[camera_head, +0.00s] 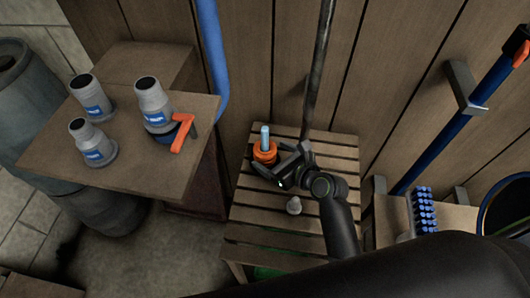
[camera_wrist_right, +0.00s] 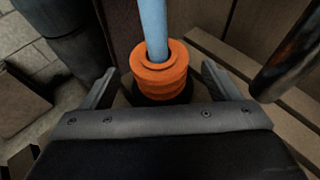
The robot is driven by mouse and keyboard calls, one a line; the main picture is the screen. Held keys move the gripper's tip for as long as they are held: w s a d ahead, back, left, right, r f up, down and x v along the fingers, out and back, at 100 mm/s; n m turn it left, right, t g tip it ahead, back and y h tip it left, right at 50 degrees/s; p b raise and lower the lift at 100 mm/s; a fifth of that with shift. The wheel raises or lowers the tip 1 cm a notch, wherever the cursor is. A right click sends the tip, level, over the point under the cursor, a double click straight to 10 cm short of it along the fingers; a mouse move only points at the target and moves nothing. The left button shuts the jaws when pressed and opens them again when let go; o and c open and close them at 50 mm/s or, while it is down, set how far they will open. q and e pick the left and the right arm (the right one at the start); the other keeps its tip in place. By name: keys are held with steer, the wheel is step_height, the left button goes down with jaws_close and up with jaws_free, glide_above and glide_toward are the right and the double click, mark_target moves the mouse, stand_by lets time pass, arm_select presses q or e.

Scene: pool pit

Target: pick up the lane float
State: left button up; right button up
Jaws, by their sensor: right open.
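The lane float (camera_head: 263,153) looks to be the orange ringed piece standing upright on the slatted wooden stand, with a light blue rod (camera_head: 265,134) rising from its top. My right gripper (camera_head: 265,168) is at the near side of it. In the right wrist view the orange float (camera_wrist_right: 158,72) stands between the two open fingers (camera_wrist_right: 160,88), with a gap on each side. Its lower end is dark and partly hidden behind the gripper body. My left gripper is in neither view.
At left, a wooden table (camera_head: 120,170) holds grey fittings (camera_head: 92,150) and an orange-handled valve (camera_head: 183,138). A blue brush (camera_head: 424,210) is at right.

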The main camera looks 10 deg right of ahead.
mark_target(268, 152)
steer(key=shift+w+a+f, duration=0.15)
steer(key=shift+w+a, duration=0.15)
steer(key=shift+w, duration=0.2)
steer(key=x, duration=0.4)
steer(key=shift+w+a, duration=0.15)
steer(key=shift+w, duration=0.05)
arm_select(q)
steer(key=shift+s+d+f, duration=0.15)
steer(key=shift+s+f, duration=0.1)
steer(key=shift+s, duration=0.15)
arm_select(e)
steer(key=c, duration=1.1)
